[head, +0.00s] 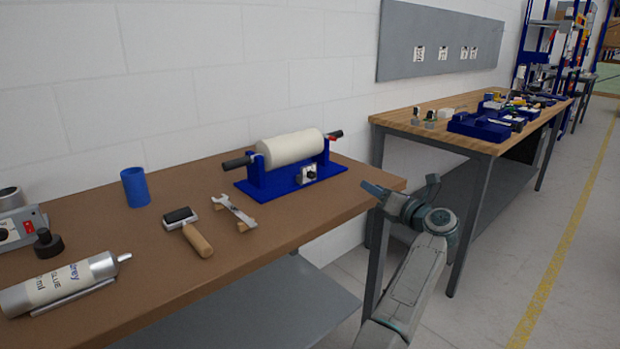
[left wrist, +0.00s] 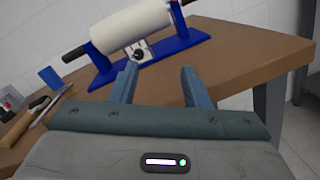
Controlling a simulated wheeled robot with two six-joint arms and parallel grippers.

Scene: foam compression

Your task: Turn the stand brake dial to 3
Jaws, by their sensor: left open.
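The blue stand (head: 258,182) sits near the far right end of the brown bench and carries a cream roll (head: 290,147) with black handles at its ends. The brake dial (head: 308,172) is a small dark knob on a pale plate at the stand's front; its setting is too small to read. The dial also shows in the left wrist view (left wrist: 138,54), just beyond the left fingertip. My left gripper (left wrist: 160,78) is open and empty, apart from the dial. My right gripper is not in view.
On the brown bench (head: 180,250) lie a brayer (head: 190,232), a metal tool (head: 233,210), a blue cylinder (head: 135,187) and a glue tube (head: 65,284). A second table (head: 440,128) with blue trays stands to the right.

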